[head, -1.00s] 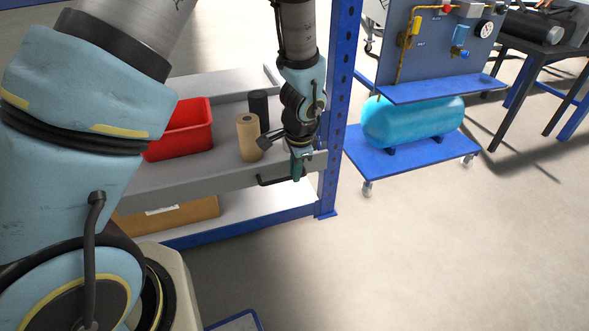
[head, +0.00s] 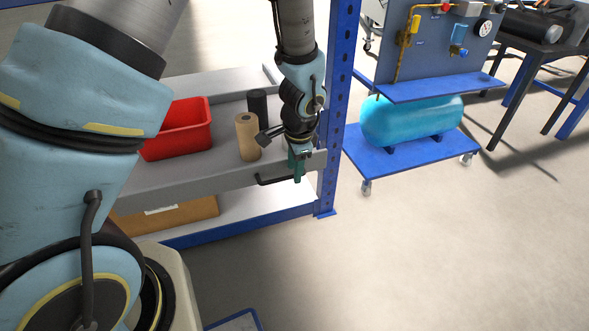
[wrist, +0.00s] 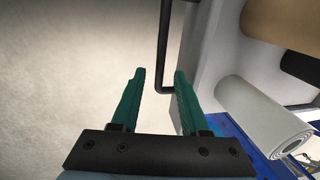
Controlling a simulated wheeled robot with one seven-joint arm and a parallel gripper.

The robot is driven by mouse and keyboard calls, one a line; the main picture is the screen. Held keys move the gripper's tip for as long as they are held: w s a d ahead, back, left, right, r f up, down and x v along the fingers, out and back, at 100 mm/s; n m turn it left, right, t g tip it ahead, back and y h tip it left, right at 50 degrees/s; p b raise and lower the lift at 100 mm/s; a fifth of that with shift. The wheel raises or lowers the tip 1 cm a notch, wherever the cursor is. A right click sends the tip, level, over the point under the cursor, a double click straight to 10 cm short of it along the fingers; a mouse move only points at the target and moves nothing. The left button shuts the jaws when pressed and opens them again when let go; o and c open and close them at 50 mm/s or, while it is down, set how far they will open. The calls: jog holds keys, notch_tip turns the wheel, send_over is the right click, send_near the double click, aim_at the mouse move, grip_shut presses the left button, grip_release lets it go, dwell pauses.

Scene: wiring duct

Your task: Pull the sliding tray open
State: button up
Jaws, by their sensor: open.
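The sliding tray (head: 225,183) is a grey shelf-like drawer in a blue rack, with a black bar handle (head: 272,181) on its front face. My gripper (head: 298,176) is at the right end of the handle, pointing down. In the wrist view my gripper (wrist: 157,75) is open, with two green fingers apart. The black handle (wrist: 163,50) runs between the fingertips there and bends toward the tray front (wrist: 195,50). I cannot tell whether a finger touches it. Part of the handle is hidden behind the gripper in the head view.
The tray carries a red bin (head: 180,130), a tan roll (head: 247,138), a black roll (head: 258,105) and a white roll (wrist: 262,118). A blue rack post (head: 335,110) stands just right of my arm. A cardboard box (head: 170,213) sits below. Floor in front is clear.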

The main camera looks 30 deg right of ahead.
notch_tip(320, 180, up, 10)
jog(key=s, duration=0.2)
jog(key=shift+a, duration=0.15)
dwell(0.4)
jog(key=w+a+r+n+p, duration=0.2)
jog(key=w+a+r+n, duration=0.15)
jog(key=a, duration=0.35)
jog(key=w+a+r+n+p, duration=0.2)
jog(key=w+a+r+n, duration=0.15)
jog(key=a, duration=0.35)
jog(key=s+a+r+n+p, duration=0.1)
jog(key=a+r+n+p, duration=0.1)
jog(key=a+n, duration=0.3)
jog(key=s+a+r+n+p, duration=0.1)
jog(key=a+r+n, duration=0.3)
jog(key=a, duration=0.9)
jog(key=shift+s+r+n+g+p, duration=0.35)
jog(key=shift+s+n, duration=0.25)
jog(key=shift+n, duration=0.5)
